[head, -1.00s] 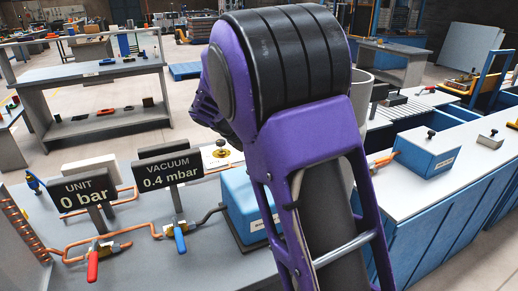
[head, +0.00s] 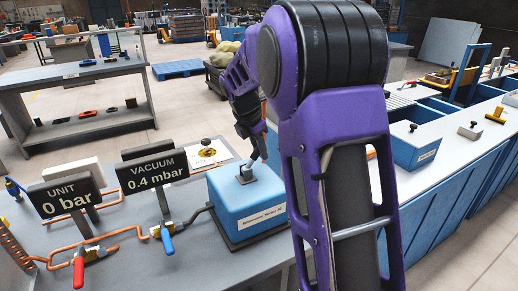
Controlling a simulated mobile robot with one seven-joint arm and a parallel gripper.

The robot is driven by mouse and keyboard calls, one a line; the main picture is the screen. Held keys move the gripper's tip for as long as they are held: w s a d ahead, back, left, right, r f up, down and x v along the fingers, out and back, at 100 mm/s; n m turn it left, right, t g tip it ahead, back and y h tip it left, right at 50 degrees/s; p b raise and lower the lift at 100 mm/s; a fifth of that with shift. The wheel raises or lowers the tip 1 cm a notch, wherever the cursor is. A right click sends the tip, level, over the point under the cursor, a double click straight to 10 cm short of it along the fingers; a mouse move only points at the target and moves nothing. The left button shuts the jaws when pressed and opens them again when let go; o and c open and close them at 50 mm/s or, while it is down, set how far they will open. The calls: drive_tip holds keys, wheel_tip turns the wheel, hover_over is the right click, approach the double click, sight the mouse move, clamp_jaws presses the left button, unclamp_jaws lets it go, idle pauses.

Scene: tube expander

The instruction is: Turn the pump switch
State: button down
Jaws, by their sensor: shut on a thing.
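A blue box (head: 246,208) with a white label stands on the grey bench, and a small grey switch plate (head: 246,175) sits on its top. It looks like the pump with its switch. My gripper (head: 256,160) reaches down from behind my purple arm to this plate. Its fingers are shut on the small switch lever there, which they mostly hide. The lever's exact angle cannot be told. The vacuum sign (head: 155,172) reads 0.4 mbar and the unit sign (head: 66,201) reads 0 bar.
A red-handled valve (head: 78,271) and a blue-handled valve (head: 167,240) sit on copper pipes left of the box. A second blue box (head: 413,148) with a black knob stands at the right. My arm hides the bench between.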

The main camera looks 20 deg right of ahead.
drive_tip(key=shift+f, duration=0.1)
drive_tip(key=c, duration=0.7)
unclamp_jaws()
drive_tip(key=v, duration=1.7)
drive_tip(key=shift+r, duration=0.25)
